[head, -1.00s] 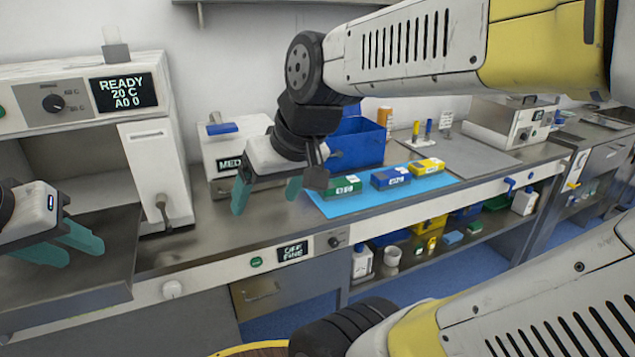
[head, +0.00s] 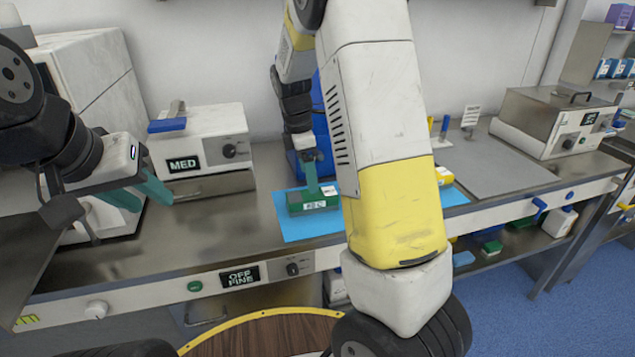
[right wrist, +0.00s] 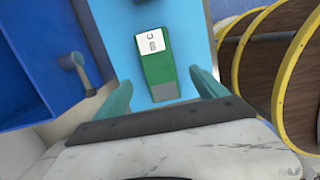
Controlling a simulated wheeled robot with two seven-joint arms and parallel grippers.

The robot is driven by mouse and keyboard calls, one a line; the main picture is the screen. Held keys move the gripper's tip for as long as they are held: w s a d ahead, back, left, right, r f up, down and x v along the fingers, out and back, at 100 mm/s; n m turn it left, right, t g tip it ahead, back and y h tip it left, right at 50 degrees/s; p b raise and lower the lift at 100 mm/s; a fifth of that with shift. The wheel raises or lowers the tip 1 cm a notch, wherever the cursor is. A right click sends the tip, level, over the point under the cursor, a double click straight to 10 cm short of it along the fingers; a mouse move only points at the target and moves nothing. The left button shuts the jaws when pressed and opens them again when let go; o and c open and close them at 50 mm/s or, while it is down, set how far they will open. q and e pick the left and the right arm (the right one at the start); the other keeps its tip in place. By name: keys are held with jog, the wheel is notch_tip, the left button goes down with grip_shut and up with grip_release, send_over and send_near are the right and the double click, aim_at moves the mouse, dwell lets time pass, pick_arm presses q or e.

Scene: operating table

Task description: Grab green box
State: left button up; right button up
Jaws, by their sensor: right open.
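The green box (head: 312,203) with a white label lies on the blue mat (head: 296,229) on the steel counter. In the right wrist view, the green box (right wrist: 157,68) lies ahead of and between the two spread fingers (right wrist: 163,92), with no clear contact. My left gripper (head: 138,192) is open and empty over the counter at the left, away from the box.
A yellow box (head: 443,177) shows partly behind my right arm, which hides the middle of the mat. A blue bin (right wrist: 30,65) stands beside the mat. A white MED device (head: 200,150) stands at the back left.

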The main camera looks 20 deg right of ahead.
aim_at(312, 196)
jog(key=shift+w+d+f, duration=0.15)
jog(key=shift+d+f, duration=0.05)
jog(key=shift+f, duration=0.2)
jog(key=f, duration=0.7)
jog(key=shift+d+f, duration=0.1)
jog(key=shift+d, duration=0.25)
jog(key=c, duration=1.7)
grip_shut()
